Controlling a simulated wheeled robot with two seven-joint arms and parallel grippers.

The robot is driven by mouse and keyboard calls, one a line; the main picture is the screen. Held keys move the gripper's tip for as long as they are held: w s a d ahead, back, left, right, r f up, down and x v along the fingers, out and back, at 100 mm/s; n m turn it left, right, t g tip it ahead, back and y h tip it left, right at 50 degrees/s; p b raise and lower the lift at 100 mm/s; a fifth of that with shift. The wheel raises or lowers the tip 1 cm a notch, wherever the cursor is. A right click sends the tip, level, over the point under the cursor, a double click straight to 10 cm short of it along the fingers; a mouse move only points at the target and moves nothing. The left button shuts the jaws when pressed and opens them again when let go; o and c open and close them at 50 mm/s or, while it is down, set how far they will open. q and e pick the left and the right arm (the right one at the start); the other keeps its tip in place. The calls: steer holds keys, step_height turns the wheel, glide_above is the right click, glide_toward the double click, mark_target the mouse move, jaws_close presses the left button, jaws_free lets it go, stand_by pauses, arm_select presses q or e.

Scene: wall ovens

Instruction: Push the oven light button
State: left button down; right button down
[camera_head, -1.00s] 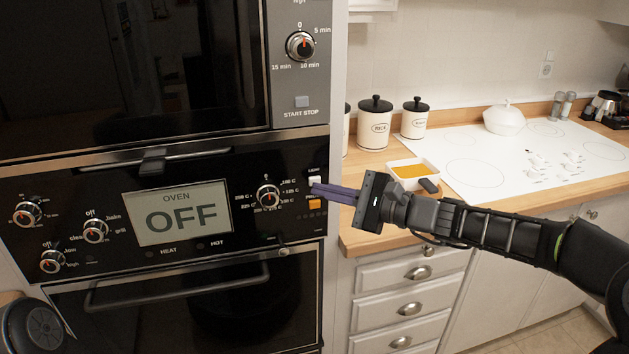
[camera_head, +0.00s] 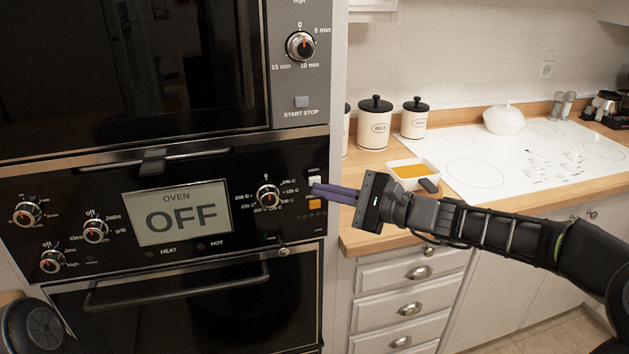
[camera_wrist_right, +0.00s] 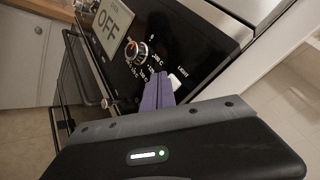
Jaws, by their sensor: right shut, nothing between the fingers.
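The white oven light button (camera_head: 315,181) is at the right end of the oven's black control panel (camera_head: 225,240). The white button also shows in the wrist view (camera_wrist_right: 175,82), beside the "LIGHT" label. My right gripper (camera_head: 316,189) is shut and empty, its purple fingers pointing left at the panel. In the head view the fingertips overlap the lower edge of the white button. In the wrist view the fingers (camera_wrist_right: 158,86) hide part of the panel next to the button. I cannot tell whether they touch it. My left gripper is not in view.
An orange button (camera_head: 314,204) is just below the fingertips. A temperature knob (camera_head: 268,195) is to their left, and the display (camera_head: 178,212) reads OFF. The wooden counter (camera_head: 375,240) with a food dish (camera_head: 412,171) lies behind my right arm.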

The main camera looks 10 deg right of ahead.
steer(key=shift+w, duration=0.1)
steer(key=shift+w, duration=0.35)
stand_by(0.5)
steer(key=shift+s, duration=0.1)
steer(key=shift+s+b, duration=0.3)
steer(key=shift+s, duration=0.05)
steer(key=shift+s, duration=0.1)
steer(key=shift+s+d+b, duration=0.2)
steer(key=shift+s+b, duration=0.1)
steer(key=shift+s, duration=2.6)
